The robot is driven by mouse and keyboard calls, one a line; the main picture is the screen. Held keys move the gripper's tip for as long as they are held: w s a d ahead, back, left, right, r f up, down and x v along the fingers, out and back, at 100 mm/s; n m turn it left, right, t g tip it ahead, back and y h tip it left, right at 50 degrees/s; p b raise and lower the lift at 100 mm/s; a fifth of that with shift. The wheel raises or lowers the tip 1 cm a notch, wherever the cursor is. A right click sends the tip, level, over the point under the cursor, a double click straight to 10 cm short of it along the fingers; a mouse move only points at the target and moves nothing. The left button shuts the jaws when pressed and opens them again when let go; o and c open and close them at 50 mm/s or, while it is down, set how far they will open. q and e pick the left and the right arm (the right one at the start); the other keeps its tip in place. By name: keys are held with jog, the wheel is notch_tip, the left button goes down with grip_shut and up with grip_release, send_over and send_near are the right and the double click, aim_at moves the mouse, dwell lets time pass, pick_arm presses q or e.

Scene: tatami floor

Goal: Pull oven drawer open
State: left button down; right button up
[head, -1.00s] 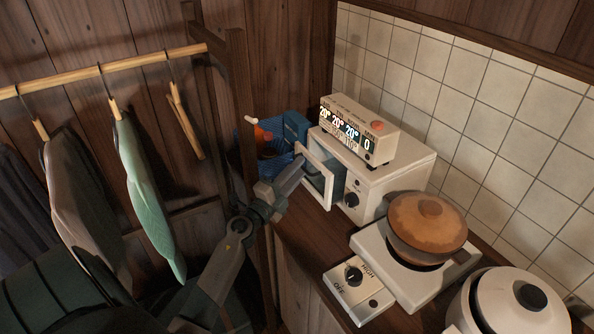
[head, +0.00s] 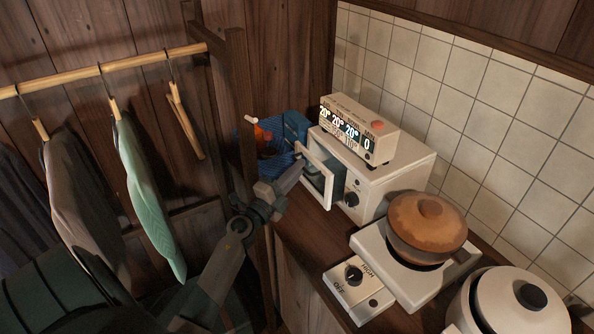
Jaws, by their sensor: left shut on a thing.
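The small white oven (head: 384,190) stands on the dark wooden counter against the tiled wall. Its white-framed door (head: 316,176) stands partly open, swung out to the left, and a dark interior shows behind it. My left gripper (head: 298,163) is at the left edge of the door, coming in from the lower left, and is shut on the door. The exact contact is small and partly hidden. My right gripper is not in view.
A flip-number clock (head: 358,131) sits on the oven. A blue basket (head: 284,136) is behind the door. A stove (head: 398,276) with a brown pot (head: 427,224) and a rice cooker (head: 508,304) stand at right. A wooden rack post (head: 243,110) is close to my left arm.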

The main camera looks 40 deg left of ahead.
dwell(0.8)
pick_arm(q)
jog(key=s, duration=0.1)
jog(key=s+a, duration=0.1)
jog(key=s, duration=0.1)
jog(key=shift+s+a, duration=0.25)
jog(key=shift+s, duration=0.1)
jog(key=c, duration=1.9)
grip_release()
jog(key=shift+s, duration=0.1)
